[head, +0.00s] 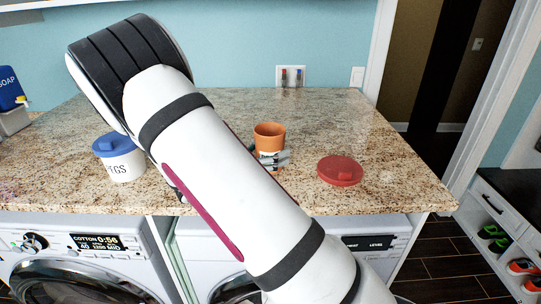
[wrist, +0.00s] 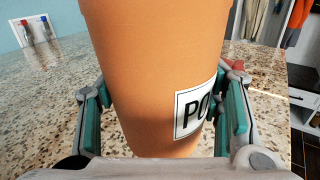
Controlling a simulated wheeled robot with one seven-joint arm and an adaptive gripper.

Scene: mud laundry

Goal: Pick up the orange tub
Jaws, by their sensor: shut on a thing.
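The orange tub (head: 269,134) stands upright over the granite counter in the head view, its lower part partly hidden by my gripper and arm. In the wrist view the orange tub (wrist: 150,70) fills the middle, with a white label with black letters, partly cut off, on its right side. My gripper (wrist: 165,118) has one green-padded finger on each side of the tub and is shut on it. In the head view my gripper (head: 272,158) shows at the tub's lower front. I cannot tell whether the tub's base touches the counter.
A red lid (head: 340,171) lies on the counter (head: 330,115) right of the tub. A white tub with a blue lid (head: 119,158) stands to the left. A blue soap box (head: 10,88) is at the far left. Washing machines (head: 85,255) stand below. The counter behind the tub is clear.

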